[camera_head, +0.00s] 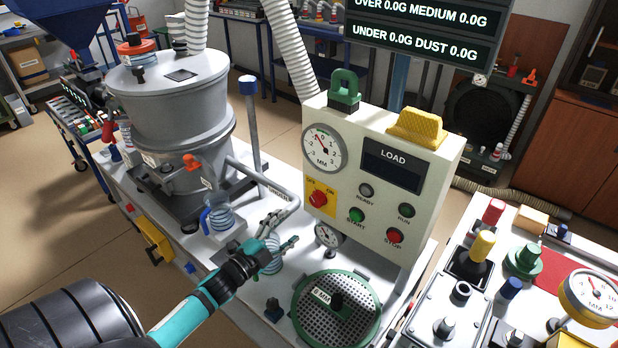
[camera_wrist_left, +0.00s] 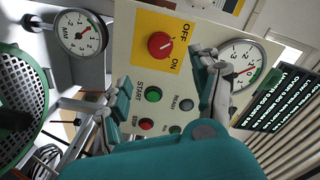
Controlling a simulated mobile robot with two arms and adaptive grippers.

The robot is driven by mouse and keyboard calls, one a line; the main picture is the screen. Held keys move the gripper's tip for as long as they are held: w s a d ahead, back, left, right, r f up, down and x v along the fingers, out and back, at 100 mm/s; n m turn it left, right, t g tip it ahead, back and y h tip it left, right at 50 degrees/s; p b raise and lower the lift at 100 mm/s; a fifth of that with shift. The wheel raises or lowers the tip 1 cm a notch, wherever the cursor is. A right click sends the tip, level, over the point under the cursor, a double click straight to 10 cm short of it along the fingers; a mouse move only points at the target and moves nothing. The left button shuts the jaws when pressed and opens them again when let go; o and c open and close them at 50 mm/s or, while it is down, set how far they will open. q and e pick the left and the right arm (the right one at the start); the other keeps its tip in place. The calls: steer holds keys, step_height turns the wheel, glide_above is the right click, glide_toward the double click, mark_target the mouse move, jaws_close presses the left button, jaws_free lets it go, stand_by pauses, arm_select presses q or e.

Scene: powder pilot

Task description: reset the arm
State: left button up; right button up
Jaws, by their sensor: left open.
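My left arm comes in from the lower left in the head view. Its gripper (camera_head: 291,226) is open and empty, over the table in front of the control box (camera_head: 437,190). In the left wrist view the two fingers of the left gripper (camera_wrist_left: 160,95) stand apart, with the panel's red OFF/ON knob (camera_wrist_left: 160,45), green START button (camera_wrist_left: 153,94) and red STOP button (camera_wrist_left: 146,124) beyond them. Nothing is between the fingers. My right gripper is not in view.
A grey round machine (camera_head: 165,105) stands at the left on the white table. A green-rimmed sieve (camera_head: 300,310) lies below the control box. A coiled spring (camera_head: 219,218) stands left of the gripper. A second bench (camera_head: 455,222) with knobs and a gauge (camera_head: 590,293) is at the right.

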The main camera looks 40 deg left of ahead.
arm_select(q)
steer(key=s+d+f+n+g+y, duration=0.1)
steer(key=s+d+f+n+g, duration=0.1)
steer(key=s+d+n+g, duration=0.65)
steer(key=s+d+f+n+g, duration=0.3)
steer(key=s+d+g, duration=0.3)
steer(key=s+d, duration=0.65)
steer(key=s+a+f+g, duration=0.1)
steer(key=s+a+f, duration=0.1)
steer(key=f, duration=1.1)
steer(key=s+a+f, duration=0.1)
steer(key=s+f, duration=0.1)
steer(key=f, duration=1)
steer(key=s+a+f+g, duration=0.1)
steer(key=s+a+f, duration=0.2)
steer(key=s+f, duration=1.3)
steer(key=shift+s+f+m, duration=0.15)
steer(key=shift+f+m, duration=0.1)
steer(key=shift+m, duration=0.2)
